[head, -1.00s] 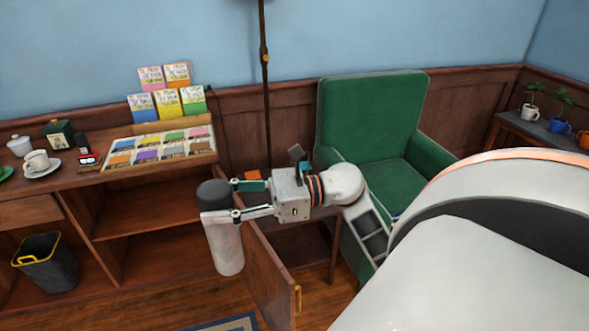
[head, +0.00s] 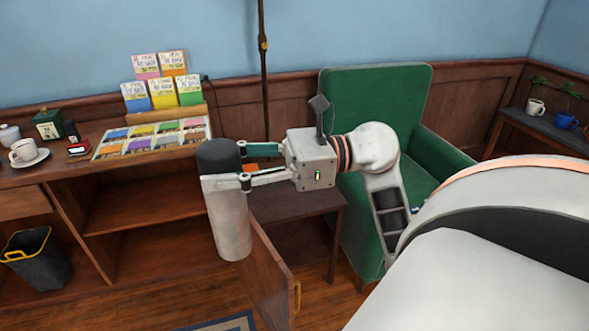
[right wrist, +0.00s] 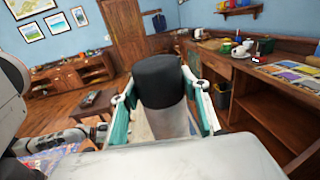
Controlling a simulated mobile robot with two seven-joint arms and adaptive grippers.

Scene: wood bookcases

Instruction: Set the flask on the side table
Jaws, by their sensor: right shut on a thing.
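The flask (head: 230,220) is a pale grey cylinder with a dark cap. My right gripper (head: 243,165) is shut on it near the cap and holds it nearly upright in the air. In the right wrist view the dark cap (right wrist: 158,80) sits between the two fingers. The side table (head: 300,204) is a small brown wooden table between the shelves and the green armchair. The flask is in front and left of its top in the head view. My left gripper (right wrist: 98,132) seems to show at lower left in the right wrist view; its jaws are unclear.
An open cabinet door (head: 266,280) stands below the flask. The green armchair (head: 375,115) is right of the side table, and a lamp pole (head: 264,85) rises behind. A card rack (head: 150,140) and a cup (head: 24,150) are on the counter. The side table's front top looks clear.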

